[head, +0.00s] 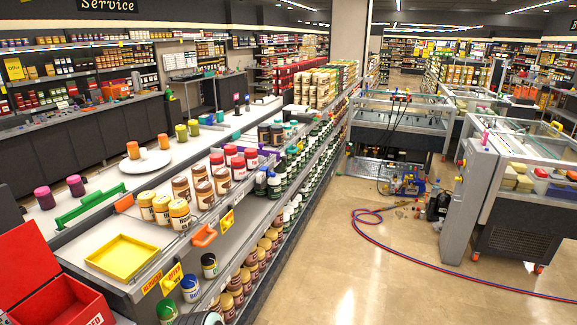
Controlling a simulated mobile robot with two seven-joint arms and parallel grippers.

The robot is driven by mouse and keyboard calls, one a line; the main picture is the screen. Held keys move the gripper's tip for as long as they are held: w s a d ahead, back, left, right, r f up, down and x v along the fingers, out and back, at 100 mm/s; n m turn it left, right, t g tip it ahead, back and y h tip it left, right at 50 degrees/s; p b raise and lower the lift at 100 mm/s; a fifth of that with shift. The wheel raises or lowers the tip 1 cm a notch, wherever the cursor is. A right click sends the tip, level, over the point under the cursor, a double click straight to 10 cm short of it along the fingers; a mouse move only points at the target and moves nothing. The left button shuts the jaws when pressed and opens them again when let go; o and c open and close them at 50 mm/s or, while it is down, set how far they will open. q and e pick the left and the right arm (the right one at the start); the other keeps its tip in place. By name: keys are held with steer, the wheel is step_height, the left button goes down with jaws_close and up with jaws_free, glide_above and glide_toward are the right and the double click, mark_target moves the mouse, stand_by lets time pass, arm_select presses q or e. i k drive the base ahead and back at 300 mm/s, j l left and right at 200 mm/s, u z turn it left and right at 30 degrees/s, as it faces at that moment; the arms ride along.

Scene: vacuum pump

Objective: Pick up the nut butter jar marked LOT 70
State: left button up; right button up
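Several jars stand on the long shelf unit, and their lot marks are too small to read, so I cannot tell which is LOT 70. Yellow-lidded jars (162,208) stand at the near end, right of a yellow tray. Brown-lidded jars (202,191) stand just behind them, and red-lidded jars (238,168) farther back. Neither gripper is recognizable in the head view.
A yellow tray (122,258) lies on the near shelf end, with an open red box (62,298) at left. Orange clips (204,236) and price tags line the shelf edge. A red-and-blue hose (400,262) crosses the otherwise mostly open floor (345,275) toward grey machines.

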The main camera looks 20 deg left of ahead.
mark_target(222, 179)
steer(key=i+l+u, duration=0.15)
steer(key=i, duration=1.5)
steer(key=i+j+z, duration=0.1)
steer(key=i+z, duration=0.3)
steer(key=i+j+z, duration=0.25)
steer(key=i+z, duration=0.2)
steer(key=z, duration=5.4)
